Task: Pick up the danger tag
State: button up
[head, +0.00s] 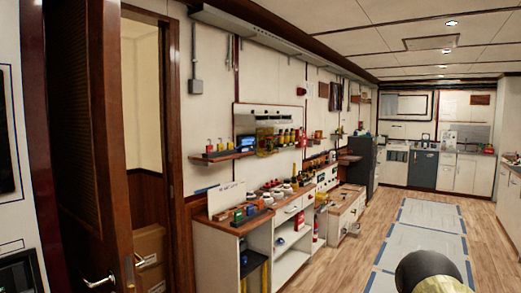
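I cannot make out a danger tag for certain in the head view; the small items along the left wall are too far off to read. Small red and yellow items (220,145) stand on a little wall shelf (224,156). More small coloured items lie on the wooden counter (226,227) below. A dark rounded part with a yellowish edge at the bottom right looks like part of my arm. My gripper's fingers do not show.
A dark wooden door (92,140) with a metal handle stands open close by on the left. White cabinets (215,265) run along the left wall. Pale floor mats (425,225) lie on the wood floor, which is clear. A blue-grey cabinet (423,170) is at the back.

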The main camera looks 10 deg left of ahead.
aim_at(209, 148)
jog(key=z, duration=0.25)
jog(key=i, duration=1.65)
jog(key=u, duration=0.9)
jog(key=i, duration=1.05)
jog(key=u, duration=0.75)
